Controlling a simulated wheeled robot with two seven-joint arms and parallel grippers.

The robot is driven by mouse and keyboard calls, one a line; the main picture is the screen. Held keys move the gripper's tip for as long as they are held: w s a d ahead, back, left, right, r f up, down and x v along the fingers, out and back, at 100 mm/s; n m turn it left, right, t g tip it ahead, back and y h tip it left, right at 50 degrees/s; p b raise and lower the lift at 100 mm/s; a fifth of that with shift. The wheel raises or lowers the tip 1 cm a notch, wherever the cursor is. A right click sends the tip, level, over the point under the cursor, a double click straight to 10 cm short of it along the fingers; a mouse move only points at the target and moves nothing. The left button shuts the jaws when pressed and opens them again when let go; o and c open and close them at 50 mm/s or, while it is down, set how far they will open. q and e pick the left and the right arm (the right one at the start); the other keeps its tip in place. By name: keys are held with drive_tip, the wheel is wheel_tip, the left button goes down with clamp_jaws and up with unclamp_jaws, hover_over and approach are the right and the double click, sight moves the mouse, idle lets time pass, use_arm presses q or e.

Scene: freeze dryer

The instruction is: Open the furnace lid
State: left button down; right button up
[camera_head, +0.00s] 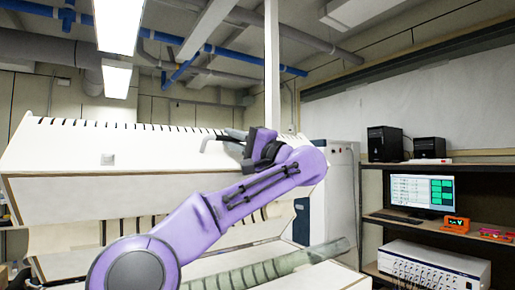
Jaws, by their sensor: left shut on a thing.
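The furnace lid (100,190) is a large white box-like cover with slots along its upper edge. It fills the left half of the head view and its front part is tilted, with a dark-edged gap beneath. My left arm rises across the middle, and my left gripper (240,136) is at the lid's upper right end. It is shut on a thin grey handle (209,138) there. My arm hides the lid's lower right part and some of the furnace body. My right gripper is not in view.
A ribbed grey-green tube (262,272) lies below my arm. On the right, shelves hold a monitor (422,192), black boxes (384,144) and a white instrument (433,268). A tall grey-white cabinet (337,190) stands behind my arm.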

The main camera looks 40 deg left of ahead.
use_arm(q)
drive_tip(key=shift+a, duration=0.1)
drive_tip(key=c, duration=1.4)
unclamp_jaws()
drive_tip(key=shift+s+f, duration=0.1)
drive_tip(key=shift+s+a, duration=0.25)
drive_tip(key=shift+s, duration=0.25)
drive_tip(key=shift+w+d, duration=0.25)
drive_tip(key=shift+w, duration=0.1)
drive_tip(key=shift+d+f, duration=0.15)
drive_tip(key=b+v, duration=0.4)
drive_tip(key=v, duration=0.6)
drive_tip(key=shift+d+b, duration=0.1)
drive_tip(key=shift+b, duration=0.25)
